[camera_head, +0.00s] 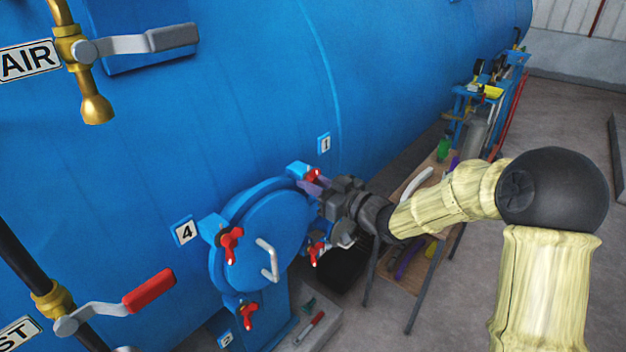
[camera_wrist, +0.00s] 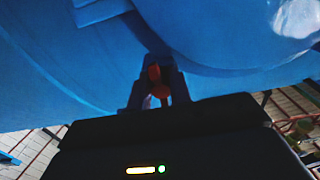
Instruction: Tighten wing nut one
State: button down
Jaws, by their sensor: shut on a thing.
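The blue autoclave's round door (camera_head: 262,240) is closed against its flange, with red wing nuts around its edge. Wing nut one (camera_head: 313,174) is the red one at the door's upper right, below the plate marked 1 (camera_head: 323,143). My gripper (camera_head: 312,186) reaches it from the right. In the wrist view the red wing nut (camera_wrist: 154,76) sits between the two fingers of my gripper (camera_wrist: 156,88), which are shut on it. The fingers hide part of the nut, and how tight it is cannot be told.
Other red wing nuts are at the left (camera_head: 230,244), bottom (camera_head: 247,315) and lower right (camera_head: 315,254) of the door. A white door handle (camera_head: 268,260) sticks out. A table (camera_head: 408,278) with tools stands behind my arm. Valve levers (camera_head: 140,43) are at the left.

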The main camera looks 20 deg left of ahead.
jog(key=shift+f, duration=0.2)
jog(key=c, duration=1.3)
grip_release()
jog(key=shift+r, duration=0.1)
jog(key=shift+d, duration=0.1)
jog(key=b+v, duration=0.2)
jog(key=v, duration=1.5)
jog(key=shift+s+d, duration=0.15)
